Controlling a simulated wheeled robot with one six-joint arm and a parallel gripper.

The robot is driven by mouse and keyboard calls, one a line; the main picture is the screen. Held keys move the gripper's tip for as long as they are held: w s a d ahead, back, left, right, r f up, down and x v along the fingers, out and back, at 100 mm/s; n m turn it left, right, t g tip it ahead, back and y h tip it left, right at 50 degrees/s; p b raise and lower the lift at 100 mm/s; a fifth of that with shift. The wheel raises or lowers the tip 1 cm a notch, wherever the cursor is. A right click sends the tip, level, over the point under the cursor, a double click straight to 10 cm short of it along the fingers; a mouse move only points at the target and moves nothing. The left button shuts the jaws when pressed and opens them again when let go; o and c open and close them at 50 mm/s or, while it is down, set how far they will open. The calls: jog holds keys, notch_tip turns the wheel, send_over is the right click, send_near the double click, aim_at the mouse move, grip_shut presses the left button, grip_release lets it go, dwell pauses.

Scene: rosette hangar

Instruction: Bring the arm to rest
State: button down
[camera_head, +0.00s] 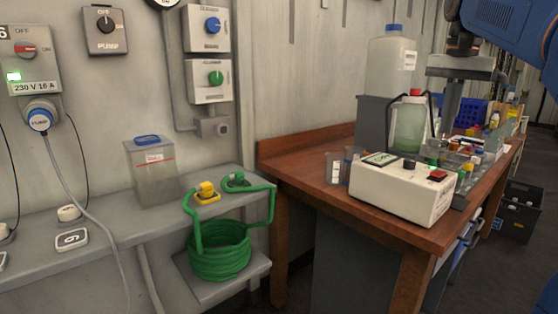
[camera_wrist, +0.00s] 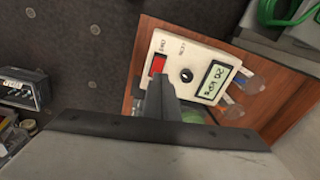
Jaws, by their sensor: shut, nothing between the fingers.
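My blue arm (camera_head: 505,22) reaches in from the upper right of the head view. My gripper (camera_head: 447,132) hangs from it, pointing down over the wooden bench (camera_head: 300,150). Its fingers are shut together with nothing between them. In the wrist view the shut gripper (camera_wrist: 160,85) overlaps the white box with a display, knob and red switch (camera_wrist: 210,52). In the head view this white box (camera_head: 395,195) stands at the bench front, left of and nearer than the fingers. The exact height of the fingertips above the bench items is hard to tell.
Near my gripper stand a green-filled bottle (camera_head: 408,127), a large pale canister (camera_head: 391,62) and several small vials. Clear beakers (camera_head: 335,168) stand left of the white box. A grey shelf (camera_head: 100,235) holds a lidded container (camera_head: 152,170); a green hose coil (camera_head: 219,255) sits below.

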jog(key=s+a+f+n+t, duration=0.1)
jog(key=s+a+f+n, duration=0.2)
jog(key=s+f, duration=0.5)
jog(key=s+a+f+n+t, duration=0.1)
jog(key=s+a+f, duration=0.4)
jog(key=f, duration=1)
jog(key=s+a+f+n+t, duration=0.2)
jog(key=s+a+f+n, duration=0.2)
jog(key=s+f, duration=0.7)
jog(key=shift+f+n, duration=0.3)
jog(key=shift+f, duration=0.4)
jog(key=shift+a, duration=0.1)
